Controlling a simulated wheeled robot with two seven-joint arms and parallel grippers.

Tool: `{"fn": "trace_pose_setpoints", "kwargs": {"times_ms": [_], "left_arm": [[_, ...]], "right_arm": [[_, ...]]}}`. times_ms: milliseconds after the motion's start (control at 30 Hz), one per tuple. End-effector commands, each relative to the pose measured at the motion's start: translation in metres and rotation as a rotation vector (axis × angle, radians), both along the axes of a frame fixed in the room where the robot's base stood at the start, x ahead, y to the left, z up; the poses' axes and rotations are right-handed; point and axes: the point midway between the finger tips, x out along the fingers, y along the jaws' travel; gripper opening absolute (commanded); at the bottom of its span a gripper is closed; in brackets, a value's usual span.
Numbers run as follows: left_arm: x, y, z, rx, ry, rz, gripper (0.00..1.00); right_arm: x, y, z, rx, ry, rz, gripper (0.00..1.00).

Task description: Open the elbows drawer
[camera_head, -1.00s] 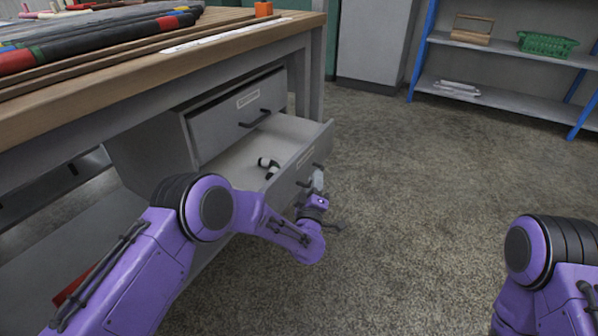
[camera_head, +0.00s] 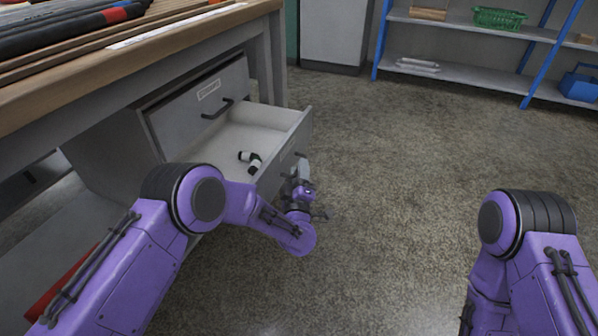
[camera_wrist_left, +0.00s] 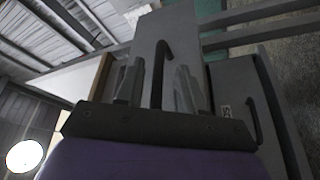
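A grey drawer (camera_head: 290,133) under the workbench stands pulled well out. A black and white fitting (camera_head: 250,161), elbow-like, lies inside it. The drawer above (camera_head: 178,126) is shut; its label (camera_head: 208,91) is too small to read. My left gripper (camera_head: 302,172) is at the outer face of the open drawer. In the left wrist view, its two fingers (camera_wrist_left: 158,90) stand apart on either side of a dark bar handle (camera_wrist_left: 161,72), with visible gaps. Part of the handle is hidden by the gripper body. My right gripper is out of view; only the right arm shows.
Another drawer handle (camera_wrist_left: 253,110) shows beside the gripper in the left wrist view. The floor (camera_head: 400,180) is open to the right. A blue-framed shelf (camera_head: 470,65) stands at the back.

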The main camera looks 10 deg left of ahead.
Motion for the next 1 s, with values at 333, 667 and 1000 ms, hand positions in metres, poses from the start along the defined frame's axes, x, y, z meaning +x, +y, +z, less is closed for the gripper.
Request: {"fn": "trace_pose_setpoints", "kwargs": {"times_ms": [333, 667, 1000], "left_arm": [[-0.019, -0.003, 0.0, 0.003, 0.002, -0.004, 0.38], [-0.09, -0.009, -0.017, 0.003, 0.001, -0.003, 0.38], [-0.103, -0.008, -0.022, 0.0, -0.001, 0.001, 0.38]], "right_arm": [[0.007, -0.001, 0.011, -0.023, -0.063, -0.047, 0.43], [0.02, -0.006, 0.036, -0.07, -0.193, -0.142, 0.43], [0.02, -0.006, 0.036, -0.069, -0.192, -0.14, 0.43]]}}
